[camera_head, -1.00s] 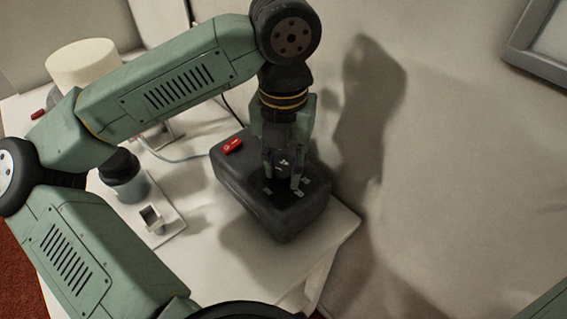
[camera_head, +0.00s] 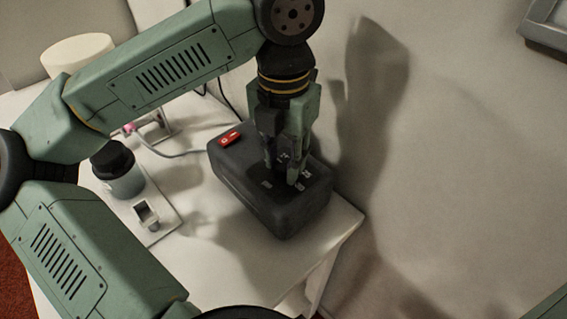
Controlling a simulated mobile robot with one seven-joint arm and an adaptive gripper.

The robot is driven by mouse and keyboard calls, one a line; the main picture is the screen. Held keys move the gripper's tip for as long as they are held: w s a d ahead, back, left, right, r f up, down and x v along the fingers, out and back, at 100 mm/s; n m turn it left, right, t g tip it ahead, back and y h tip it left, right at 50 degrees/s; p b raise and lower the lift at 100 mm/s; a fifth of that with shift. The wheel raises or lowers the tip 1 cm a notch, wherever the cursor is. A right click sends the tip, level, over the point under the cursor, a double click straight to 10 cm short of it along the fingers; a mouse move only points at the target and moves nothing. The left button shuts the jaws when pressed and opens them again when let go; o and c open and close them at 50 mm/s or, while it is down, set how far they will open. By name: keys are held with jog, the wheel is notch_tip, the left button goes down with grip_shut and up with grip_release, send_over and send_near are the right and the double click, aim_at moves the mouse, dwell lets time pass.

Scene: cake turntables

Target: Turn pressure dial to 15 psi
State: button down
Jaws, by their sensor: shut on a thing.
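A black box-shaped unit (camera_head: 250,185) sits on the white table, with a red switch (camera_head: 230,138) on its top at the back left. Small pale markings (camera_head: 301,186) show on its top around the place where my gripper reaches down. My gripper (camera_head: 283,174) points down over the right part of the top, with its fingers shut on the pressure dial. The fingers hide most of the dial, and its pointer and reading cannot be made out.
A dark-lidded jar (camera_head: 124,178) and a small metal holder (camera_head: 147,216) on a white plate stand left of the unit. A cream cake (camera_head: 78,52) is at the back left. A wall is close on the right.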

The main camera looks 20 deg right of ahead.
aim_at(284, 164)
jog(key=m+b, duration=0.2)
jog(key=m, duration=0.2)
jog(key=shift+f+m+b, duration=0.15)
jog(key=shift+m+b, duration=0.15)
jog(key=shift+b, duration=0.05)
jog(key=m+b, duration=0.1)
jog(key=m, duration=0.3)
jog(key=shift+m, duration=0.3)
jog(key=c, duration=1.2)
grip_release()
jog(key=shift+c, duration=0.2)
jog(key=shift+r, duration=0.2)
notch_tip(284, 164, up, 12)
